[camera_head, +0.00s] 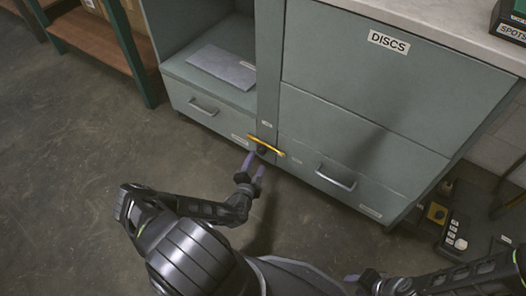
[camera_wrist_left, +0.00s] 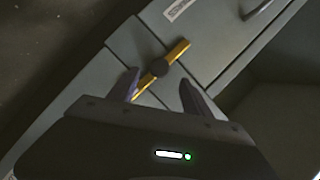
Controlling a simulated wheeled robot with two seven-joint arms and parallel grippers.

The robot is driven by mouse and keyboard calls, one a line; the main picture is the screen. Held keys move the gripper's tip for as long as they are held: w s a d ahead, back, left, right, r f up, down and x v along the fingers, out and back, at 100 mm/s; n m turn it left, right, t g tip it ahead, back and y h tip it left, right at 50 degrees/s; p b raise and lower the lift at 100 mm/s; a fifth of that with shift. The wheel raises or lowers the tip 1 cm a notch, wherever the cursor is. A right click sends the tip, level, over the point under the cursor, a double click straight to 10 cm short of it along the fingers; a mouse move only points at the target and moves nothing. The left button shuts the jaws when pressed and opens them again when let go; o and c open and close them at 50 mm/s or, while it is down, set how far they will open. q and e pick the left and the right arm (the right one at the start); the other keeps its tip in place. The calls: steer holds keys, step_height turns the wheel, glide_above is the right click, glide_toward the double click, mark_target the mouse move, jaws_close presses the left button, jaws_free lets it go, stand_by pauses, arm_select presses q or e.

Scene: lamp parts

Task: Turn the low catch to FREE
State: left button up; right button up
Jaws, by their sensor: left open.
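The low catch (camera_head: 266,146) is a yellow bar on a dark round hub, low on the upright between the cabinet's two halves. In the head view the bar slants down to the right across the upright. It also shows in the left wrist view (camera_wrist_left: 174,55), lying slantwise. My left gripper (camera_head: 254,170) is open just in front of and below the catch. In the left wrist view its two fingers (camera_wrist_left: 159,86) stand apart, with part of the bar and hub showing between or beyond them. I cannot tell whether they touch it. Small labels beside the catch are too small to read.
A left drawer (camera_head: 205,117) and a right drawer (camera_head: 340,175) with bar handles flank the catch. Above the right one is a panel labelled DISCS (camera_head: 389,42). A wooden-shelved rack (camera_head: 95,40) stands at left, small items lie at lower right. The floor at left is clear.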

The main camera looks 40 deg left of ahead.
mark_target(261, 153)
arm_select(q)
steer(key=b+x, duration=0.3)
steer(key=x, duration=0.3)
steer(key=shift+w+f, duration=0.2)
steer(key=shift+w, duration=0.2)
steer(key=shift+w+a, duration=0.25)
steer(key=shift+w, duration=0.25)
jaws_close()
stand_by(0.4)
